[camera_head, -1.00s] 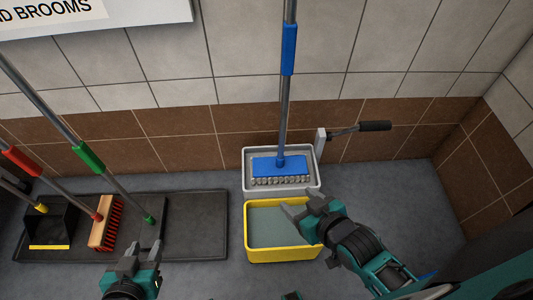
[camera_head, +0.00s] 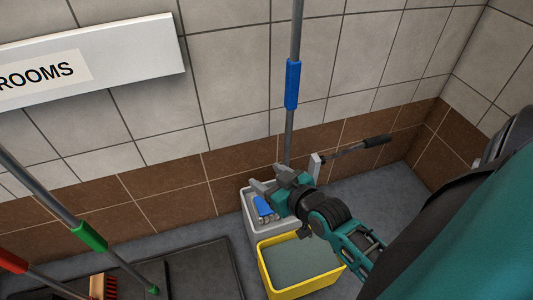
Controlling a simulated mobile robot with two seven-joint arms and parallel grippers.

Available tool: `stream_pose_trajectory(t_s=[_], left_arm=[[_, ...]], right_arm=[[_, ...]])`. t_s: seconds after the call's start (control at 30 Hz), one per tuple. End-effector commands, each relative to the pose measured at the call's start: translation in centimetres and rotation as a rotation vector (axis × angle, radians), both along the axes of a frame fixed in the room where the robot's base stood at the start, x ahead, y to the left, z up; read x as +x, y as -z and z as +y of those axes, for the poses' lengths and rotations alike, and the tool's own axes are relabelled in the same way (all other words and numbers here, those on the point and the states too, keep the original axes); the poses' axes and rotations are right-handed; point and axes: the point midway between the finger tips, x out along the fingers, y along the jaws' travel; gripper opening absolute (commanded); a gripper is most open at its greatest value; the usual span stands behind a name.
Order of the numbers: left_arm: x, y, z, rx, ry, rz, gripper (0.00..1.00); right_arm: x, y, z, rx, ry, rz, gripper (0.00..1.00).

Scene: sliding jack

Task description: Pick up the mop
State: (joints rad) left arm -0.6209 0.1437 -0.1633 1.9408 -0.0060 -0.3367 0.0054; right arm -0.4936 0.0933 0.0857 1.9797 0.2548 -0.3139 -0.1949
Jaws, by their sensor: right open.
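The mop has a grey pole with a blue grip sleeve (camera_head: 292,84) and a blue head (camera_head: 264,208). It stands upright with its head in the grey wringer tray (camera_head: 251,222), close to the tiled wall. My right gripper (camera_head: 268,182) is open and empty over the tray, around the lower pole's height in the picture. It hides the pole's bottom and part of the mop head. I cannot tell whether it touches the pole. My left gripper is out of the picture.
A yellow bucket (camera_head: 264,270) with grey water stands in front of the tray. A side handle (camera_head: 360,148) sticks out right of the tray. A green-sleeved pole (camera_head: 90,236), a red-sleeved pole (camera_head: 12,262) and a brush (camera_head: 103,286) are at left on a dark mat (camera_head: 214,270). A white sign hangs above.

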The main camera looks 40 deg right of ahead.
Motion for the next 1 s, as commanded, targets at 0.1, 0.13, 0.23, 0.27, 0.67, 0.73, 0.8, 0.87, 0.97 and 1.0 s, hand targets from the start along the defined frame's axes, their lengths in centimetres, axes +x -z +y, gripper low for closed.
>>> stream_pose_trajectory(t_s=[0.1,0.13,0.23,0.27,0.67,0.73,0.8,0.87,0.97,1.0], left_arm=[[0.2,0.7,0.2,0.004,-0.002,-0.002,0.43],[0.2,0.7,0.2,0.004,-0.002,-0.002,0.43],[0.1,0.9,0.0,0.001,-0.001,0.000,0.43],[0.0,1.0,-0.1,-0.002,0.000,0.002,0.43],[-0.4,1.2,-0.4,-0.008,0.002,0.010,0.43],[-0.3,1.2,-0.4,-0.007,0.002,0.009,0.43],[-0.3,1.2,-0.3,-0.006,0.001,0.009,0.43],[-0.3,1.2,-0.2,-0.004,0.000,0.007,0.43],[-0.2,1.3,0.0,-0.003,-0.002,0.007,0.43],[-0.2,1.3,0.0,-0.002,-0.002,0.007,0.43]], right_arm=[[3.1,-5.5,-6.8,-0.002,0.135,-0.172,0.64],[3.4,-6.7,-8.2,-0.002,0.163,-0.207,0.64],[3.9,-9.9,-11.9,-0.004,0.238,-0.301,0.64],[3.8,-10.7,-12.7,-0.005,0.257,-0.323,0.64],[6.3,-13.4,-16.4,-0.006,0.317,-0.401,0.64],[7.5,-13.3,-16.8,-0.007,0.317,-0.400,0.64],[8.6,-13.3,-17.1,-0.005,0.316,-0.399,0.64],[9.4,-13.3,-17.3,-0.006,0.316,-0.398,0.64],[10.4,-13.2,-17.6,-0.005,0.316,-0.397,0.64],[10.6,-13.2,-17.7,-0.006,0.316,-0.396,0.64]])
